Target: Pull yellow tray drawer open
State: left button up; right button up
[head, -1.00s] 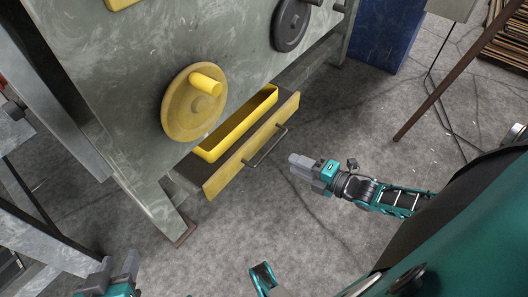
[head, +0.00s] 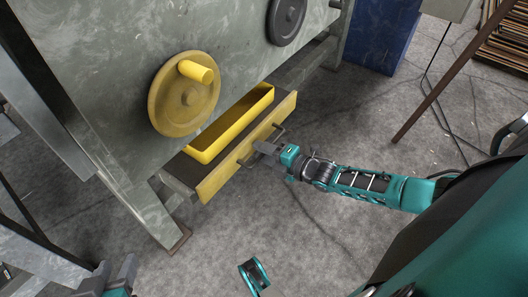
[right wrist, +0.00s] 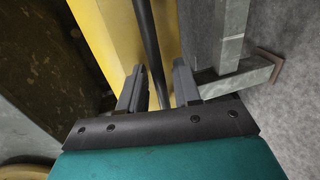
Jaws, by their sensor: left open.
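The yellow-fronted drawer (head: 225,174) sticks out from the grey machine, with a yellow tray (head: 203,156) showing in its top. A dark bar handle (head: 277,134) runs along its front; the bar also shows in the right wrist view (right wrist: 148,40). My right gripper (head: 262,148) is at the middle of the handle. In the right wrist view its two fingers (right wrist: 158,88) stand apart on either side of the bar, with small gaps visible. My left gripper (head: 112,268) is open and empty at the bottom left of the head view, away from the drawer.
A yellow handwheel (head: 180,105) with a knob is on the machine above the drawer, and a dark handwheel (head: 287,20) is further right. A machine leg (head: 150,215) stands left of the drawer. The floor (head: 330,115) in front is largely clear.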

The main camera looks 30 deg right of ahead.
grip_shut()
dwell(0.3)
